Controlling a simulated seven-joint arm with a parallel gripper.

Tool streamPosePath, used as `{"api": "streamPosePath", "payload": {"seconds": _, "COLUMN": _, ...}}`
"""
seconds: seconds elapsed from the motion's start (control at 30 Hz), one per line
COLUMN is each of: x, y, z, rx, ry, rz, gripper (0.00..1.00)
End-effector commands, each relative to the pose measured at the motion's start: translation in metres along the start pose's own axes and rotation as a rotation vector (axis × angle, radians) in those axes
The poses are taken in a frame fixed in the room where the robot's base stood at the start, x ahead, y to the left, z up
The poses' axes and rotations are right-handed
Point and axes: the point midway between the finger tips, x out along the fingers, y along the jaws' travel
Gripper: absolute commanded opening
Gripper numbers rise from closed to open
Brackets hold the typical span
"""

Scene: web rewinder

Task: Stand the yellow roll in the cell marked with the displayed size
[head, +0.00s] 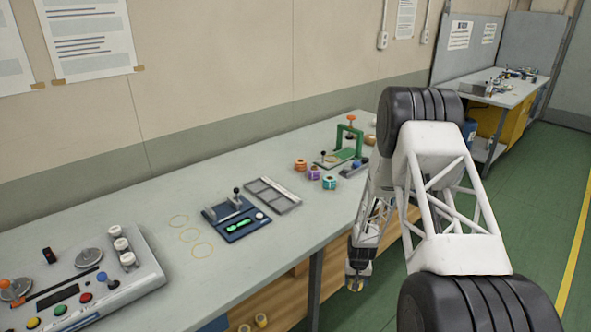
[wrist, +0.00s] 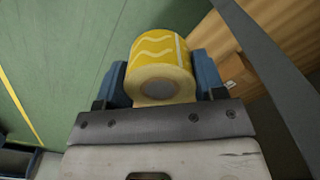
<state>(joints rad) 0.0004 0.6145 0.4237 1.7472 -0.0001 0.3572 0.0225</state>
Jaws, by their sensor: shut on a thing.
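The yellow roll (wrist: 160,52), with pale wavy marks and a pale core hole, is between the blue fingers of my gripper (wrist: 162,80) in the wrist view. My gripper is shut on it. In the head view my gripper (head: 356,284) hangs low, beyond the table's front edge, with a small bit of yellow at its tip. A grey tray with cells (head: 273,195) lies on the table; its cell marks are too small to read. Left of it is a dark blue device (head: 236,218) with a lit green display (head: 240,226); the displayed size is not legible.
An orange roll (head: 300,165), a purple one (head: 314,173) and a teal one (head: 329,182) stand right of the tray, near a green-framed press (head: 349,140). A control panel (head: 90,285) fills the table's left. Yellow rings (head: 190,235) mark clear tabletop. Yellowish rolls (head: 261,320) sit below the table.

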Motion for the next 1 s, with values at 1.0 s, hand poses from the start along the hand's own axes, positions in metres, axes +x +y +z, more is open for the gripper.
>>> {"api": "streamPosePath", "payload": {"seconds": 1.0, "x": -0.216, "y": 0.011, "z": -0.053, "rx": 0.745, "ry": -0.009, "rz": 0.003, "gripper": 0.34}}
